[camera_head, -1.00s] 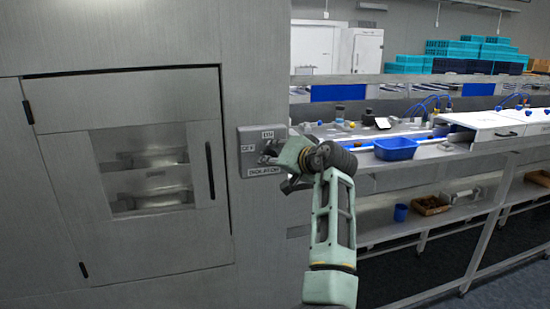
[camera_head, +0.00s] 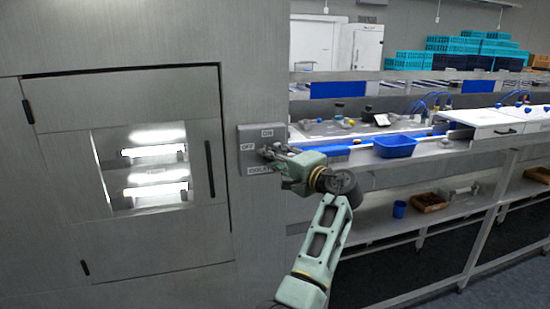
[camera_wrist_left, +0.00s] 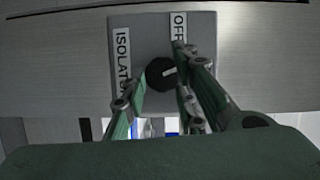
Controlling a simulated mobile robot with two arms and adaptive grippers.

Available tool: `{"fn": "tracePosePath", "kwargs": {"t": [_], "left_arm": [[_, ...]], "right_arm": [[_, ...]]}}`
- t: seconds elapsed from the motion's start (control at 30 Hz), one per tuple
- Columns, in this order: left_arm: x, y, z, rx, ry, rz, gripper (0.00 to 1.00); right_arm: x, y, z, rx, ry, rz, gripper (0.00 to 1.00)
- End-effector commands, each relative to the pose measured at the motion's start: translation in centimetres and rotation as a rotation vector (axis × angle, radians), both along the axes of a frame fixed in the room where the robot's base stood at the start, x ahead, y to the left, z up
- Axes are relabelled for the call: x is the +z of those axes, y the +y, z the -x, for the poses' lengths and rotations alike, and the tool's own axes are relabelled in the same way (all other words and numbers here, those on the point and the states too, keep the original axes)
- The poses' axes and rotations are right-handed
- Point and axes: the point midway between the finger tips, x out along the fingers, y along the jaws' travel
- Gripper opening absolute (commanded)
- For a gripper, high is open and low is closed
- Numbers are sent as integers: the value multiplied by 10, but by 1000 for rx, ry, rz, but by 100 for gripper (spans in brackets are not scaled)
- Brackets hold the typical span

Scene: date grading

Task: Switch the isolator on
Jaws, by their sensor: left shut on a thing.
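The isolator (camera_head: 246,134) is a grey box on the steel wall, with ON at its top, OFF at its left and ISOLATOR at its bottom. Its round black knob (camera_wrist_left: 158,75) shows in the left wrist view. The knob's white mark points right there, away from the ISOLATOR label. My left gripper (camera_head: 267,153) is at the front of the box, and its fingers also show in the left wrist view (camera_wrist_left: 161,80), shut on the knob from both sides. The gripper hides part of the box. My right gripper is out of view.
A cabinet door (camera_head: 70,150) with a window stands left of the isolator, two bright lamps (camera_head: 155,151) lit inside. To the right is a steel bench (camera_head: 440,150) with a blue bin (camera_head: 396,146). Teal crates (camera_head: 470,45) are stacked behind.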

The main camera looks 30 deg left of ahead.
Motion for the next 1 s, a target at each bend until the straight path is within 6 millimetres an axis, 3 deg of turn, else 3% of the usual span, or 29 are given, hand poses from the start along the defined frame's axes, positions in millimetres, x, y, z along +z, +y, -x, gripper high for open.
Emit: {"fn": "tracePosePath", "kwargs": {"t": [0.03, 0.5, 1.0], "left_arm": [[-11, 1, 1, 4, 47, -17, 0], [-14, 2, 3, 3, 274, -208, 0], [-14, 3, 3, 4, 324, -250, 0]], "right_arm": [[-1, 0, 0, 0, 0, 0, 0], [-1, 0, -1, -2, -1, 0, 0], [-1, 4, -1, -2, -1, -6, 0]]}}
